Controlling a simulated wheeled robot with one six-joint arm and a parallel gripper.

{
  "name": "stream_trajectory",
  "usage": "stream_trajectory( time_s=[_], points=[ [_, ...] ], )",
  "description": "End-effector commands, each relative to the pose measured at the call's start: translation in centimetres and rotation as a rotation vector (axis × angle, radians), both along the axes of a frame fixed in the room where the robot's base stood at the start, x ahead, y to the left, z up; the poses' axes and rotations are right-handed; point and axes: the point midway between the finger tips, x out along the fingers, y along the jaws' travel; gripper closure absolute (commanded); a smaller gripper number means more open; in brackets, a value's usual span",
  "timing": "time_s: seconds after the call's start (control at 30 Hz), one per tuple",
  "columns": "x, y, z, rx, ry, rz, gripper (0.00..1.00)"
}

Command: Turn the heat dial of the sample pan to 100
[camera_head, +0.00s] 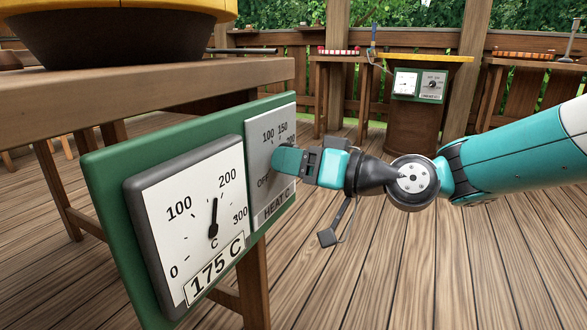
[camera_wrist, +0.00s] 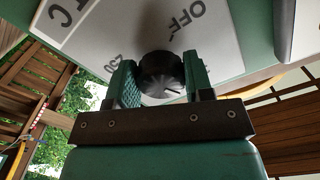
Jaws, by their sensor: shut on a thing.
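A green panel (camera_head: 105,170) at the left carries a gauge (camera_head: 165,245) and a heat dial plate (camera_head: 262,150). The gauge needle stands between 100 and 200, and a label below reads 175 C. The dial plate shows OFF, 100, 150 and 200, with HEAT C below. My gripper (camera_head: 285,161) reaches it from the right and hides the knob in the head view. In the wrist view the round black knob (camera_wrist: 160,72) sits between my two teal fingers, which are shut on it. I cannot tell the knob's setting. A yellow-topped dark pan (camera_head: 120,35) shows above at the upper left.
A wooden table (camera_head: 150,85) stands behind the panel. A second station with a similar green panel (camera_head: 432,97) stands at the back, between wooden tables with small items. The deck floor (camera_head: 400,270) at the front right is clear.

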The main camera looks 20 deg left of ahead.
Motion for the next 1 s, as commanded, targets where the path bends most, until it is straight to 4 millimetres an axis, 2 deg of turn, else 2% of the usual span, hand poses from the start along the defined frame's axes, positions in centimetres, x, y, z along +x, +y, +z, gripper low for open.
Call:
stream_trajectory(
  time_s=[0.47, 0.5, 0.6, 1.0],
  points=[
    [0.01, -0.11, -0.17, -0.005, -0.013, 0.001, 0.76],
    [0.01, -0.11, -0.17, -0.005, -0.013, 0.001, 0.51],
    [0.01, -0.1, -0.14, -0.004, -0.014, 0.0, 0.28],
    [0.0, -0.08, -0.03, -0.002, -0.015, 0.0, 0.27]
  ],
)
